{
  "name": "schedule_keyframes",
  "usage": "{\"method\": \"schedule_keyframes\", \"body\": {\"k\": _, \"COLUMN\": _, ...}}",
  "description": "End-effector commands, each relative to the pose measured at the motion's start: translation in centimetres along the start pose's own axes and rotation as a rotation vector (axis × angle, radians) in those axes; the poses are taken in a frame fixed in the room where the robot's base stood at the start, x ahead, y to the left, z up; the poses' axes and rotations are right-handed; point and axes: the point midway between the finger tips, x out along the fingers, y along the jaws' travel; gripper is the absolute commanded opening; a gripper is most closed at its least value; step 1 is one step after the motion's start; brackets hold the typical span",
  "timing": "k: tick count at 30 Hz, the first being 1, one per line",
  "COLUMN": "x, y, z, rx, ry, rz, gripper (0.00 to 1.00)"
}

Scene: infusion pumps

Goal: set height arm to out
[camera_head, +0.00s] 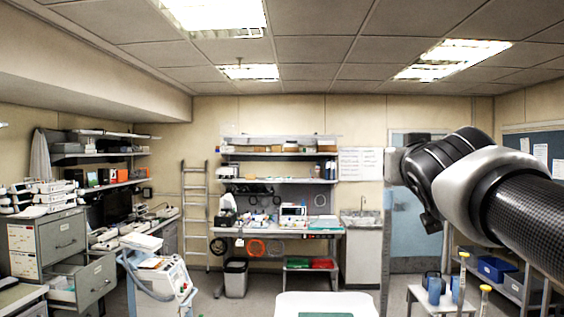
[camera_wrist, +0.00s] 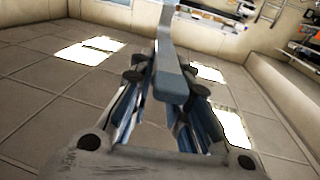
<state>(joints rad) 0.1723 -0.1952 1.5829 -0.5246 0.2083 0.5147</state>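In the wrist view, a smooth grey-blue bar (camera_wrist: 166,50) runs down from the top edge and ends between the fingers of my gripper (camera_wrist: 165,75). It looks like the height arm. The fingers stand on either side of the bar's end; whether they touch it I cannot tell. In the head view, a thin upright grey post (camera_head: 387,240) stands right of centre, with a short dark piece (camera_head: 415,138) near its top. My arm reaches in from the right toward this top. My fingers are not clear there, being small or hidden behind my arm.
A white platform-like surface (camera_head: 325,305) lies at the bottom centre. A small table (camera_head: 428,298) with blue jugs stands right of the post. A white wheeled machine (camera_head: 165,285) stands at the left. A workbench (camera_head: 275,231) lines the back wall. Some floor in the middle is clear.

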Motion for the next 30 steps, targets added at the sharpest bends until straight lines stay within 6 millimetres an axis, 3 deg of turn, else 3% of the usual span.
{"method": "schedule_keyframes", "body": {"k": 7, "x": 0.0, "y": 0.0, "z": 0.0, "rx": 0.000, "ry": -0.001, "rz": 0.000, "gripper": 0.34}}
{"method": "schedule_keyframes", "body": {"k": 19, "x": -0.6, "y": 0.0, "z": 0.0, "rx": 0.000, "ry": 0.000, "rz": 0.000, "gripper": 0.34}}
{"method": "schedule_keyframes", "body": {"k": 23, "x": -2.6, "y": 0.0, "z": -0.1, "rx": 0.000, "ry": 0.001, "rz": 0.000, "gripper": 0.34}}
{"method": "schedule_keyframes", "body": {"k": 30, "x": -7.8, "y": 0.0, "z": -0.1, "rx": 0.000, "ry": 0.002, "rz": -0.001, "gripper": 0.34}}
